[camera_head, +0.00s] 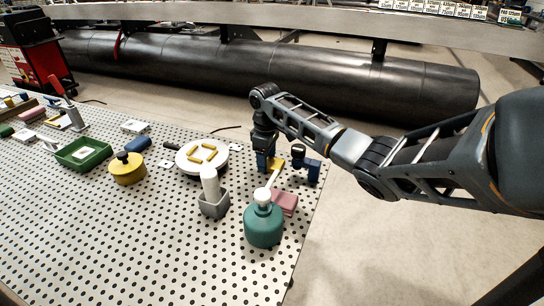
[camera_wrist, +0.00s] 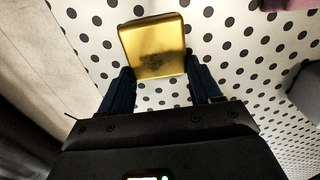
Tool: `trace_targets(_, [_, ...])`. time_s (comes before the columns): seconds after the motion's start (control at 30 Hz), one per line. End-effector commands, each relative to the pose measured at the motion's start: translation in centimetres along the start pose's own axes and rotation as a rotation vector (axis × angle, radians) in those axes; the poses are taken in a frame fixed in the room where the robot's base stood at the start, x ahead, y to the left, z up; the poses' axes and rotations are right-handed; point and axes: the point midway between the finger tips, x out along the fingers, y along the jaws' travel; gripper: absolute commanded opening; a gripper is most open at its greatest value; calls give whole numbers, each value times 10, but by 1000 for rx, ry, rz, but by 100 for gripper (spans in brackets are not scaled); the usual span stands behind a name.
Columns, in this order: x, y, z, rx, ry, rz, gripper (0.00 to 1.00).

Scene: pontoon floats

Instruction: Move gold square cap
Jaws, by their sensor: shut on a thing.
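The gold square cap (camera_head: 276,163) is near the right edge of the perforated table in the head view. In the wrist view the gold square cap (camera_wrist: 152,45) shows as a shiny, flat, rounded square, with its near part between the two dark blue fingers. My gripper (camera_head: 288,167) is shut on it; the fingers also show in the wrist view (camera_wrist: 158,72). The cap's far part sticks out beyond the fingertips. I cannot tell whether the cap touches the table.
A pink block (camera_head: 286,200) and a green canister (camera_head: 264,228) stand close in front. A grey holder (camera_head: 213,207) with a white cylinder, a white disc (camera_head: 184,160), a yellow jar (camera_head: 127,172) and a green tray (camera_head: 96,158) lie to the left. Table is bare at front left.

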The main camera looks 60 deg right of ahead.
Motion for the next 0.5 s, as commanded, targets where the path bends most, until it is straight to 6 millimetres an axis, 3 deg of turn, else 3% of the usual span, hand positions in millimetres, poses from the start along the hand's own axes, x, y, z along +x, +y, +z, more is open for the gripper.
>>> trace_targets(0.5, [0,-4,-5,0,-1,0,25])
